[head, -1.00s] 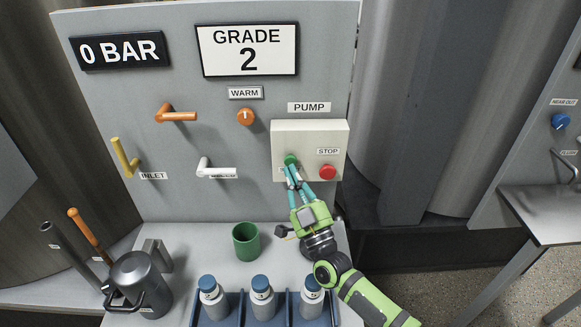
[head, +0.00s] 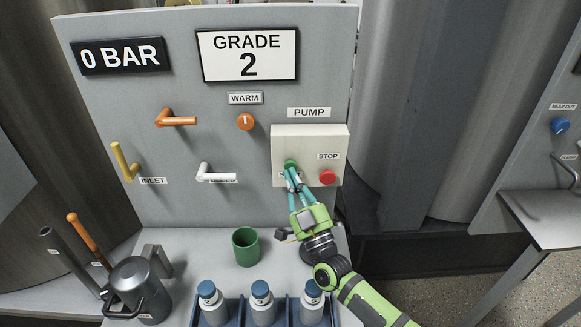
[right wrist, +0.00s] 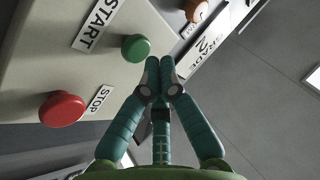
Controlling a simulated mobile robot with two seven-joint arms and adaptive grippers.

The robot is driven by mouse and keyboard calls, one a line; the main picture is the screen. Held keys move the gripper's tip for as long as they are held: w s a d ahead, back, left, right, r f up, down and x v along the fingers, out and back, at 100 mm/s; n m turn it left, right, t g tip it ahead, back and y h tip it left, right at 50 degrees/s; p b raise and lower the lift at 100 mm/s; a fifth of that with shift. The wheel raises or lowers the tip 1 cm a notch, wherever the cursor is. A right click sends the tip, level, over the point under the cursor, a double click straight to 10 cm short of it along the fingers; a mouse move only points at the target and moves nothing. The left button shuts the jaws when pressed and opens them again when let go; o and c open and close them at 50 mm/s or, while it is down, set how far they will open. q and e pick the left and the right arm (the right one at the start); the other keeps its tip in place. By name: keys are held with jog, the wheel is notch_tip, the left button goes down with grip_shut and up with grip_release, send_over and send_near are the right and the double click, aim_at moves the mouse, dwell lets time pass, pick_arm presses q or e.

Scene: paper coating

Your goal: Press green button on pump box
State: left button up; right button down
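The pump box (head: 310,142) is a pale box on the grey panel, with a green button (head: 290,164) at its lower left and a red stop button (head: 327,178) at its lower right. In the right wrist view the green button (right wrist: 135,47) sits beside the START label, with the red button (right wrist: 61,109) to its lower left. My right gripper (head: 293,172) has its fingertips at the green button in the head view. In the right wrist view its fingertips (right wrist: 160,66) are together and empty, just right of the green button. Contact cannot be told. My left gripper is not in view.
The panel also carries a 0 BAR display (head: 121,57), a GRADE 2 sign (head: 248,54), an orange knob (head: 245,122) and several lever handles. Below are a green cup (head: 246,247), a grey metal jug (head: 140,286) and a blue rack with bottles (head: 262,302).

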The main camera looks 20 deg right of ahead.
jog(key=shift+w, duration=0.1)
dwell(0.5)
jog(key=shift+w+d, duration=0.1)
jog(key=shift+w, duration=0.25)
jog(key=shift+w+d+b, duration=0.15)
jog(key=shift+w+b, duration=0.3)
jog(key=shift+b, duration=0.05)
dwell(0.6)
jog(key=shift+s, duration=0.15)
jog(key=shift+s+a+p, duration=0.25)
jog(key=shift+s+p, duration=0.35)
jog(key=shift+s, duration=0.15)
jog(key=s+p, duration=0.1)
jog(key=s, duration=0.1)
jog(key=s+a+p, duration=0.1)
jog(key=s, duration=0.1)
jog(key=shift+s+a+p, duration=0.2)
jog(key=shift+s+p, duration=0.15)
jog(key=shift+s, duration=0.05)
